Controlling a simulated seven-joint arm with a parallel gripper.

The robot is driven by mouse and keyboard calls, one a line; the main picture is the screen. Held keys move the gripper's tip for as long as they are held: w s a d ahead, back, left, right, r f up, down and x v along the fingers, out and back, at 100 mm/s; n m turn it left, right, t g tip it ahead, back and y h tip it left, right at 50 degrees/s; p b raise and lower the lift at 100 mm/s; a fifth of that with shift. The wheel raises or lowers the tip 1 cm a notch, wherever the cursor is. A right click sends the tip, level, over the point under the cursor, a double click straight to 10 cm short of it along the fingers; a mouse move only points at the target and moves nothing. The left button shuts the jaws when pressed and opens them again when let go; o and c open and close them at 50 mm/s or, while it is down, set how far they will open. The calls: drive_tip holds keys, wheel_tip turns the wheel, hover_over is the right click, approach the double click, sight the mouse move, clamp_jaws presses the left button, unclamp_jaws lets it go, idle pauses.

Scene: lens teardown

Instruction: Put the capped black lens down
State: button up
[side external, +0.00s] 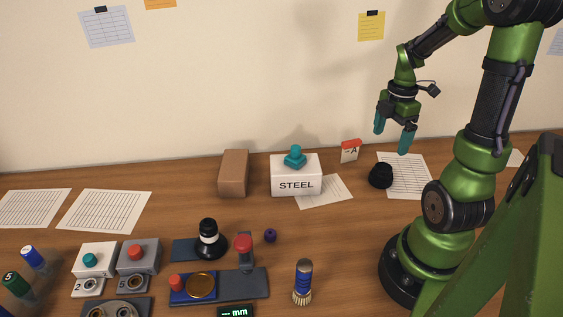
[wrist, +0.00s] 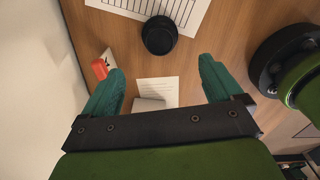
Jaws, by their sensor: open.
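The capped black lens (side external: 380,176) rests on the wooden table at the left edge of a printed sheet (side external: 408,178). In the wrist view the lens (wrist: 159,35) shows as a dark round shape, touching or overlapping the sheet's edge. My gripper (side external: 391,141) is open and empty, with teal fingers pointing down. It hangs clear above the table and the lens. In the wrist view the gap between the fingertips (wrist: 161,68) is empty, and the lens lies beyond it.
A white STEEL box (side external: 296,178) with a teal knob stands left of the lens, beside a brown box (side external: 233,173). A small red-topped card (side external: 350,151) stands near the wall. Several tools and button boxes fill the front left. Bare table lies in front of the lens.

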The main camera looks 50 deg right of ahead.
drive_tip(key=w+a+r+m+t, duration=0.1)
drive_tip(key=a+r+m, duration=0.3)
drive_tip(key=a, duration=0.4)
drive_tip(key=w+a+r+m+t+y, duration=0.1)
drive_tip(key=w+a+r+m+t, duration=0.1)
drive_tip(key=a+m, duration=0.4)
drive_tip(key=w+a+r+m+t+y, duration=0.1)
drive_tip(key=a+r+m+t, duration=0.3)
drive_tip(key=a, duration=0.8)
drive_tip(key=shift+w+r+m, duration=0.35)
drive_tip(key=shift+r+m, duration=0.45)
drive_tip(key=shift+m, duration=0.2)
